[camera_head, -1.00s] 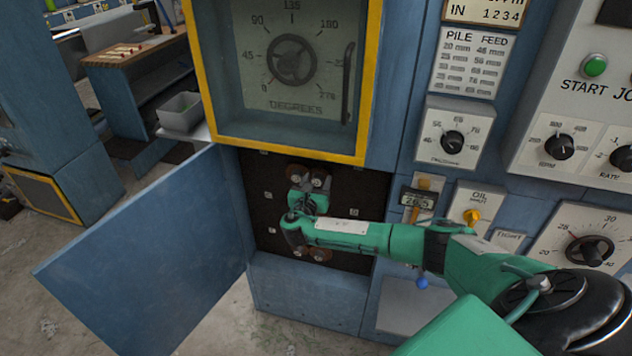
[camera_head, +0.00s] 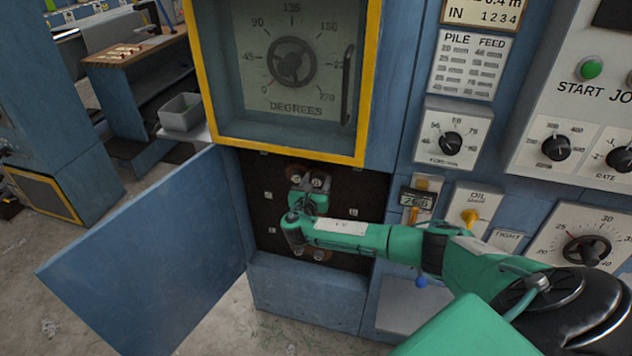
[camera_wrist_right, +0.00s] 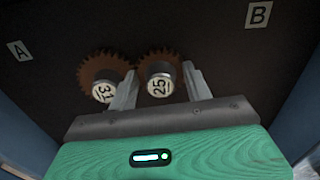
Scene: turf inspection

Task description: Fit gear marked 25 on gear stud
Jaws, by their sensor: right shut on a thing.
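The brown toothed gear marked 25 (camera_wrist_right: 161,80) sits between the two fingers of my right gripper (camera_wrist_right: 160,84) in the right wrist view. The gripper is shut on the gear's pale round hub. Beside it on the left is a similar gear marked 31 (camera_wrist_right: 103,82), its teeth close to or touching those of gear 25. In the head view, my right gripper (camera_head: 308,190) reaches into the dark open compartment, with the two gears (camera_head: 318,181) just above it. The stud behind gear 25 is hidden, so I cannot tell how far on it is. My left gripper is out of view.
Labels A (camera_wrist_right: 19,50) and B (camera_wrist_right: 259,14) mark the dark back panel (camera_head: 262,216). An open blue door (camera_head: 145,255) stands left. A yellow-framed dial window (camera_head: 290,150) is above; knobs and panels are right.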

